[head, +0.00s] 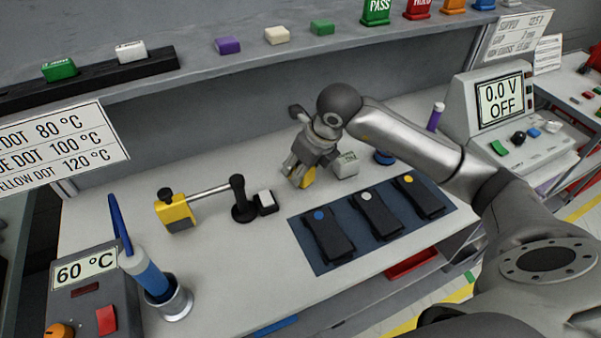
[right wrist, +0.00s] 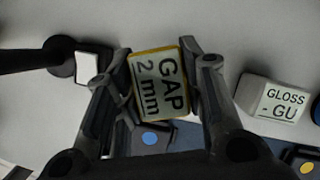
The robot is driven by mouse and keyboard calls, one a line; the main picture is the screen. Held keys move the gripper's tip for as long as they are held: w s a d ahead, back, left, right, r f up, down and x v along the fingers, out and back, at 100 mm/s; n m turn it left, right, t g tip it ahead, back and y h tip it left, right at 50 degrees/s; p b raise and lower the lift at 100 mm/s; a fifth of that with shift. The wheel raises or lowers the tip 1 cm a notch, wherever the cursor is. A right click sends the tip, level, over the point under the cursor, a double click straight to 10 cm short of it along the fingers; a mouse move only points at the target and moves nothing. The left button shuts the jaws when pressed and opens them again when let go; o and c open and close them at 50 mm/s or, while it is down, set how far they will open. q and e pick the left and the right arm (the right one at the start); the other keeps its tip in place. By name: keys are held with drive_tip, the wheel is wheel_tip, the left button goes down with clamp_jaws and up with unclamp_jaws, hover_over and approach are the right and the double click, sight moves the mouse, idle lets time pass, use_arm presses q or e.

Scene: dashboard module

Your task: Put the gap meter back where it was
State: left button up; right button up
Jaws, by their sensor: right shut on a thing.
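The gap meter (right wrist: 158,84) is a small yellow-edged block with a pale label reading "GAP 2 mm" in the right wrist view. My right gripper (right wrist: 160,88) is shut on it, one finger on each side. In the head view the gap meter shows only as a yellow patch (head: 308,176) under my right gripper (head: 299,174), low over or on the bench; I cannot tell whether it touches. The white gloss meter (head: 345,164) stands just right of it and also shows in the right wrist view (right wrist: 272,98). My left gripper is not in view.
A blue mat (head: 296,224) with three dark modules lies in front. A black stand with a small white-topped block (head: 266,201) is to the left, beside a yellow block (head: 174,212). A heater with a 60 °C display (head: 85,268) stands front left. The back of the bench is clear.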

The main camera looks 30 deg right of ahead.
wheel_tip(320, 180, down, 2)
drive_tip(key=shift+f+p, duration=0.2)
drive_tip(key=shift+p, duration=0.3)
drive_tip(key=shift+f, duration=0.3)
drive_tip(key=shift+f, duration=0.2)
drive_tip(key=o, duration=1.2)
drive_tip(key=shift+r, duration=0.1)
